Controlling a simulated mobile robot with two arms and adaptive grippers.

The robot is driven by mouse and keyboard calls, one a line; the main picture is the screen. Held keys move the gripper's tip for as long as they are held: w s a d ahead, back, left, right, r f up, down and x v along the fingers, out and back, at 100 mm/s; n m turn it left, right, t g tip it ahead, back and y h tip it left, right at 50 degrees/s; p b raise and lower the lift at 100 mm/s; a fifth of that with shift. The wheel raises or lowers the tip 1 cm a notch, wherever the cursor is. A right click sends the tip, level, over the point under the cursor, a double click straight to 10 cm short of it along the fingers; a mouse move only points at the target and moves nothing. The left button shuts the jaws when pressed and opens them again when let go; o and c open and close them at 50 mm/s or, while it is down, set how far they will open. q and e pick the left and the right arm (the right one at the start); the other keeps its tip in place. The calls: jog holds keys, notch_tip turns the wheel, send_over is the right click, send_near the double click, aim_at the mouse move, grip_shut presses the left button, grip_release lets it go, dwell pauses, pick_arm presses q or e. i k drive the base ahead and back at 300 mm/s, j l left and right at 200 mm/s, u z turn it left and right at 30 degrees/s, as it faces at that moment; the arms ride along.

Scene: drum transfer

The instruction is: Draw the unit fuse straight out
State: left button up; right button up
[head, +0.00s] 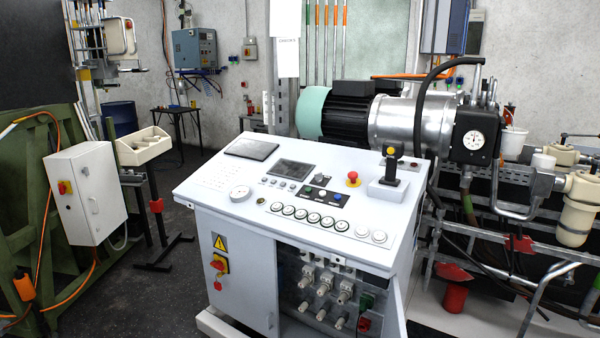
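A white control console (215,195) stands in the middle of the head view. Its lower right front has a recess (290,260) with several white, plug-like cylinders (323,285) in rows, pointing outward. They may be fuses, but I cannot tell which one is the unit fuse. A green part (367,301) and a red part (364,324) sit at the recess's right side. The recess's bottom is cut off by the picture edge. Neither of my grippers is in view.
The console top carries a joystick (389,168), a red button (353,176) and round gauges. A motor and pump (405,122) stand behind it. A white box (85,195) on a green frame and a stand with a bin (143,148) are left. Dark floor (140,300) lies clear between.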

aim_at(343, 296)
jog(key=l+u, duration=0.45)
jog(key=l, duration=1.8)
